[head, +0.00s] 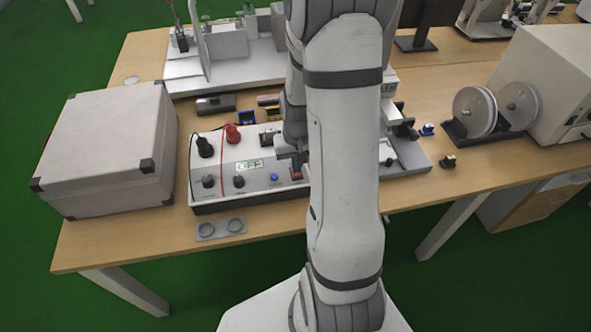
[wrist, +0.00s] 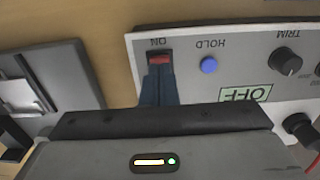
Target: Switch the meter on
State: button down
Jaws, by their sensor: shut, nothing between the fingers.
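The meter (head: 222,190) is a long white box on the table in the head view, partly hidden behind my arm. Its display (head: 249,164) reads OFF. In the wrist view the meter (wrist: 222,52) appears upside down, and its display (wrist: 246,93) also reads OFF. A red rocker switch (wrist: 160,58) in a dark frame is marked ON. My gripper (wrist: 159,75) is shut and empty, its dark fingertips right at the switch and covering part of it. I cannot tell whether they touch it. In the head view my gripper (head: 290,160) is over the panel.
A blue HOLD button (wrist: 208,65) and TRIM knob (wrist: 287,61) are beside the switch. Black (head: 205,148) and red (head: 232,133) plugs with leads stand on the meter. A large white case (head: 105,150) is at left, a reel stand (head: 480,128) at right.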

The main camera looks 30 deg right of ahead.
jog(key=shift+f+b, duration=0.75)
jog(key=shift+f, duration=0.2)
jog(key=shift+r, duration=0.1)
jog(key=shift+r+p, duration=2.5)
jog(key=shift+r, duration=0.95)
jog(key=s+a+r+n+t, duration=0.1)
jog(key=s+a+r, duration=0.5)
jog(key=r, duration=0.3)
jog(key=s+a+r+n+t, duration=0.2)
jog(key=s+a+r, duration=0.4)
jog(key=r, duration=0.4)
jog(key=shift+s, duration=0.25)
